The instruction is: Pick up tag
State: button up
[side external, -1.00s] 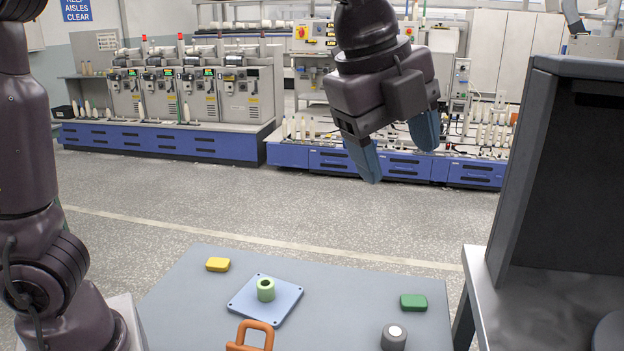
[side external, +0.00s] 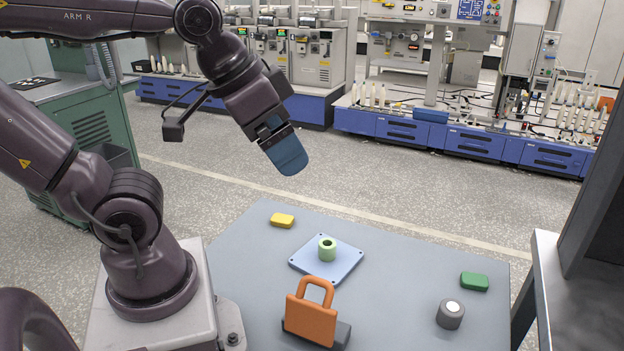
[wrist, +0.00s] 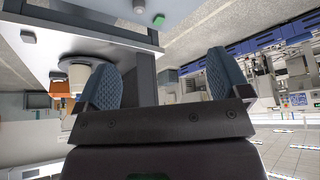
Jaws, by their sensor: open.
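The likely tag is an orange flat piece with a loop handle (side external: 310,322). It stands upright at the near edge of the grey table, against or in a dark grey block (side external: 343,334); I cannot tell which. My gripper (side external: 291,168) has blue fingers and hangs well above and behind the table's far edge, away from the tag. In the wrist view my gripper (wrist: 162,72) is open, with its two fingers wide apart and nothing between them. I cannot make out the tag for certain in the wrist view.
A metal stand (side external: 575,300) is at the right. Clear table lies between them.

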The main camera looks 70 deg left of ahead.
jog(key=w+d+f+m+g, duration=0.3)
jog(key=w+d+f+m, duration=0.4)
jog(key=d+f+m, duration=0.3)
jog(key=w+d+f+m+g, duration=0.3)
jog(key=w+d+f+m, duration=0.5)
jog(key=f+m, duration=0.3)
jog(key=shift+n, duration=0.6)
notch_tip(320, 180, down, 14)
jog(key=shift+s+f, duration=0.1)
jog(key=shift+s, duration=0.05)
jog(key=shift+c, duration=0.4)
jog(key=c, duration=0.9)
